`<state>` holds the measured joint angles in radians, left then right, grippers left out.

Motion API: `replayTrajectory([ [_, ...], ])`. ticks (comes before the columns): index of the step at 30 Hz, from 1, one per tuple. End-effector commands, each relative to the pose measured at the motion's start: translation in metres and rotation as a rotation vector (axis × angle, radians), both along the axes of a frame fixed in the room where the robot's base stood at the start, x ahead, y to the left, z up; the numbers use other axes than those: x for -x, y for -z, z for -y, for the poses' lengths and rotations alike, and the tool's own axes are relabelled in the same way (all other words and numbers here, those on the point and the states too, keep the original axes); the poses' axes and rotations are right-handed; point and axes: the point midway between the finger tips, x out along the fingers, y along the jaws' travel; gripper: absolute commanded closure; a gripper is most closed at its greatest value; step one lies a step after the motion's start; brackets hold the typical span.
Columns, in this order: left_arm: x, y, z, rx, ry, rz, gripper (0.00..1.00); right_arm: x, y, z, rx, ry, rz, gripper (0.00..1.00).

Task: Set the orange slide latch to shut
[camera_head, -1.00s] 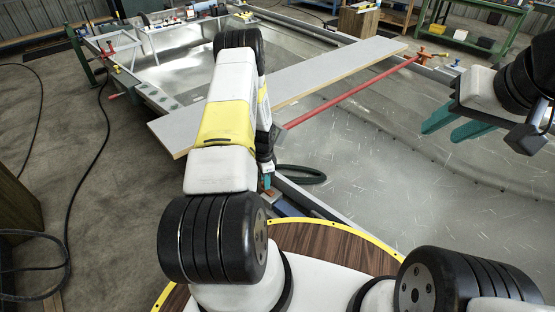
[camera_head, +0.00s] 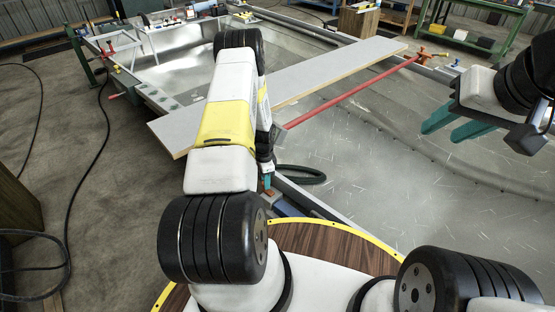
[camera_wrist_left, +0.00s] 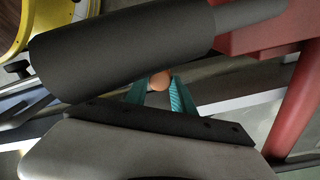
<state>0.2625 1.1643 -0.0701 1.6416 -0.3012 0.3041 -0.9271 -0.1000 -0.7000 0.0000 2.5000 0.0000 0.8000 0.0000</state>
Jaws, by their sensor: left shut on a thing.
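The orange slide latch shows as a small rounded orange knob (camera_wrist_left: 160,81) in the left wrist view. The teal fingers of my left gripper (camera_wrist_left: 158,92) are on either side of it and shut on it. In the head view my left gripper (camera_head: 267,182) points down at the hull's near edge, mostly hidden behind my own arm. The latch's body and track are hidden, so I cannot tell how far it has slid. My right gripper (camera_head: 440,135) is open and empty, above the hull floor at the right.
A grey plank (camera_head: 325,78) lies across the hull. A black hose loop (camera_head: 303,174) lies right of my left gripper. The hull floor (camera_head: 400,160) is bare at the right.

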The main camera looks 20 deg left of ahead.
Motion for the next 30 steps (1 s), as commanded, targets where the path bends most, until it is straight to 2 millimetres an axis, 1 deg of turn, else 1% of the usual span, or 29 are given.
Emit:
replayTrajectory([
  [8, 0.0, -0.001, 0.001, -0.001, 0.001, 0.001, 1.0, 0.0, 0.0, 0.0, 0.0, 0.0, 0.0, 0.6],
  [11, 0.004, -0.001, 0.012, 0.0, 0.004, 0.0, 1.0, 0.0, 0.0, 0.0, 0.0, 0.0, 0.0, 0.6],
  [15, 0.014, -0.001, 0.033, 0.0, 0.006, 0.0, 1.0, 0.0, 0.0, 0.0, 0.0, 0.0, 0.0, 0.6],
  [17, 0.017, -0.001, 0.04, 0.0, 0.005, 0.0, 1.0, 0.0, 0.0, 0.0, 0.0, 0.0, 0.0, 0.6],
  [25, 0.018, -0.001, 0.043, 0.003, 0.001, 0.0, 1.0, 0.0, 0.0, 0.0, 0.0, 0.0, 0.0, 0.6],
  [26, 0.018, -0.001, 0.043, 0.003, 0.002, 0.0, 0.66, 0.0, 0.0, 0.0, 0.0, 0.0, 0.0, 0.6],
  [27, 0.019, -0.001, 0.043, 0.003, 0.002, -0.001, 0.58, 0.0, 0.0, 0.0, 0.0, 0.0, 0.0, 0.6],
  [29, 0.019, 0.0, 0.043, 0.003, 0.001, -0.002, 0.48, 0.0, 0.0, 0.0, 0.0, 0.0, 0.0, 0.6],
  [30, 0.019, 0.0, 0.042, 0.002, 0.001, -0.001, 0.48, 0.0, 0.0, 0.0, 0.0, 0.0, 0.0, 0.6],
])
